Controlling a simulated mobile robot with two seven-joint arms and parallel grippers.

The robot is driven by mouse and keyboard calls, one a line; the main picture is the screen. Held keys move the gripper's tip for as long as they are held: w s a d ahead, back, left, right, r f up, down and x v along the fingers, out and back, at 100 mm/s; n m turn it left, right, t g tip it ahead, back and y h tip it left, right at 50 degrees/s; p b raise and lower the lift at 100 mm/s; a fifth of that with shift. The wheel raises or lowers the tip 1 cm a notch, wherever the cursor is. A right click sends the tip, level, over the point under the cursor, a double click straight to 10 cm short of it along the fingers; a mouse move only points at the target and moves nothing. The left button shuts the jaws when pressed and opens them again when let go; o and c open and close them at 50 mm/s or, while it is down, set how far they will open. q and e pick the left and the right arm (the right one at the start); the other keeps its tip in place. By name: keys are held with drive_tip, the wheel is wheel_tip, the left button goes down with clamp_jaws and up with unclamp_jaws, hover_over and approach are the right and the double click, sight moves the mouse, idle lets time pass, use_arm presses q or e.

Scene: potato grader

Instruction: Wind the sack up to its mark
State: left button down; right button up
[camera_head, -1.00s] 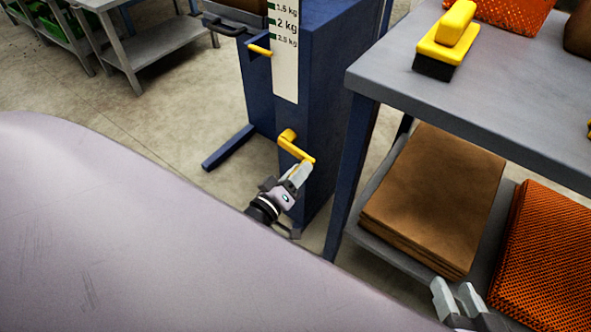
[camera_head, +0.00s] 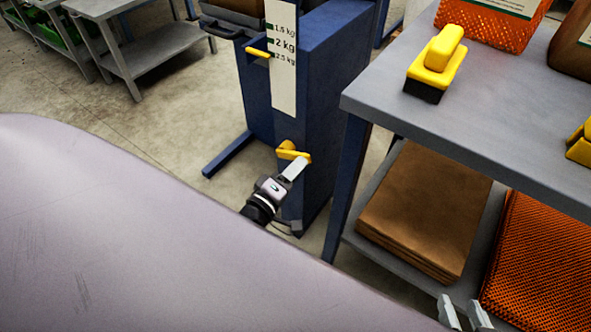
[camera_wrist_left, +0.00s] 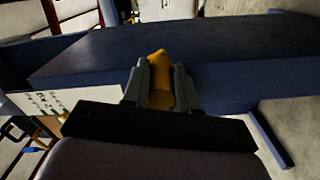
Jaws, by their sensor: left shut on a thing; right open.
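A blue stand (camera_head: 325,90) carries a white scale (camera_head: 283,85) with 1.5, 2 and 2.5 kg marks. A yellow pointer (camera_head: 257,53) lies beside the scale, near the 2 and 2.5 kg marks. A yellow crank (camera_head: 291,151) sits low on the stand. My left gripper (camera_head: 297,168) is shut on the crank's handle; in the left wrist view the yellow handle (camera_wrist_left: 160,80) is between the fingers. At the top left of the stand a brown sack (camera_head: 240,5) is cut off by the frame edge. My right gripper (camera_head: 464,315) is open and empty at the bottom edge.
A grey table (camera_head: 440,115) at right holds a yellow-handled brush (camera_head: 437,65) and an orange mesh sack (camera_head: 490,20). Its lower shelf holds folded brown sacks (camera_head: 425,210) and orange mesh (camera_head: 545,260). A grey bench (camera_head: 150,55) stands at the back left. Floor between is clear.

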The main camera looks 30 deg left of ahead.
use_arm(q)
drive_tip(key=shift+w+a+r, duration=0.1)
drive_tip(key=shift+a+r, duration=0.05)
drive_tip(key=shift+r, duration=0.05)
drive_tip(key=c, duration=0.9)
unclamp_jaws()
use_arm(e)
drive_tip(key=shift+s, duration=0.1)
use_arm(q)
drive_tip(key=shift+s+f, duration=0.1)
drive_tip(key=shift+s, duration=0.1)
drive_tip(key=shift+s, duration=0.35)
drive_tip(key=shift+s+a+p, duration=0.15)
drive_tip(key=shift+s+p, duration=0.25)
drive_tip(key=shift+s, duration=1.15)
drive_tip(key=shift+s+a+p, duration=0.1)
drive_tip(key=shift+s+p, duration=0.25)
drive_tip(key=shift+s, duration=1.2)
use_arm(e)
drive_tip(key=shift+s+d+f+h, duration=0.25)
drive_tip(key=shift+d+f+h, duration=0.1)
drive_tip(key=shift+d, duration=0.2)
